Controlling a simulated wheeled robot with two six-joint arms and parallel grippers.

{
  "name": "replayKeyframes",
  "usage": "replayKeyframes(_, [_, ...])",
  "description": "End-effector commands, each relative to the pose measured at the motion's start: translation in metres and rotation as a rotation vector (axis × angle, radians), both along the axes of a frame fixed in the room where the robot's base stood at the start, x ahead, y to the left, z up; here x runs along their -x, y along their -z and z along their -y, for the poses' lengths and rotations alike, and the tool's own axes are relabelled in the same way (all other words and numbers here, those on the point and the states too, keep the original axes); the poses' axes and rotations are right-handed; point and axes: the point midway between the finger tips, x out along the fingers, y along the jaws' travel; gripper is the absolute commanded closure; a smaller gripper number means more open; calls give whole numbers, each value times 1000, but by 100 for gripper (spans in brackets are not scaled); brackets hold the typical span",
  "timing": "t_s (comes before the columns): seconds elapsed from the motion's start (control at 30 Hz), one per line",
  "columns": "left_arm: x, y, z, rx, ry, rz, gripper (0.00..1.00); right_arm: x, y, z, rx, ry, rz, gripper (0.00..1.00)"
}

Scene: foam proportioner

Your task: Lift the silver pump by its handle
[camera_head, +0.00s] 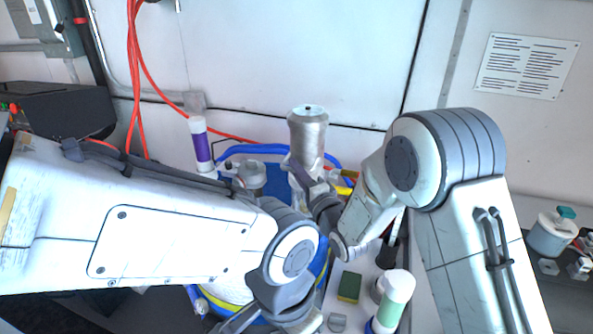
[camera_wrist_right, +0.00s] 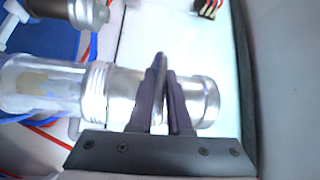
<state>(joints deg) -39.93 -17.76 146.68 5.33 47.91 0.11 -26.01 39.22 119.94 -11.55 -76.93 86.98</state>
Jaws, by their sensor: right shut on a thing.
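The silver pump (camera_head: 307,136) stands upright behind my arms, near the white back wall. In the right wrist view the silver pump (camera_wrist_right: 122,90) lies across the picture as a shiny cylinder with a clear section at the left. My right gripper (camera_head: 303,172) is at the pump's near side, below its top. In the wrist view its dark fingers (camera_wrist_right: 165,78) are close together on the pump's handle, which they mostly hide. My left gripper (camera_head: 268,318) is low in the head view, partly cut off by the bottom edge, and its jaws do not show clearly.
A shorter grey metal cylinder (camera_head: 252,178) stands left of the pump on a blue surface. A purple-and-white bottle (camera_head: 201,145) is further left. Orange hoses (camera_head: 134,70) hang at the back left. A green-and-white bottle (camera_head: 394,298) and a green sponge (camera_head: 349,287) are at front right.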

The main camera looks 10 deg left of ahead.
Motion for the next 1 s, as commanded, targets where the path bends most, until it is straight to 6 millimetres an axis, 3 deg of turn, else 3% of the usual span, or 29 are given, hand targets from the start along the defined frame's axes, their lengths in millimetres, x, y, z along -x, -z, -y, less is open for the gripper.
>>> replayKeyframes(0.17, [0, -1, 0, 0, 0, 0, 100, 0, -2, 0, 1, 0, -2, 100])
replayKeyframes(0.5, [0, -26, 0, 0, 4, 0, 100, -1, -84, 0, -6, 1, 13, 100])
replayKeyframes(0.6, [0, -30, 0, 0, 5, 0, 100, 0, -97, 0, -6, 1, 12, 100])
replayKeyframes(0.97, [0, -29, 0, 0, 5, 0, 100, 0, -99, 0, -3, 1, 4, 100])
replayKeyframes(1.0, [0, -29, 0, 0, 5, 0, 100, 0, -99, 0, -3, 1, 3, 80])
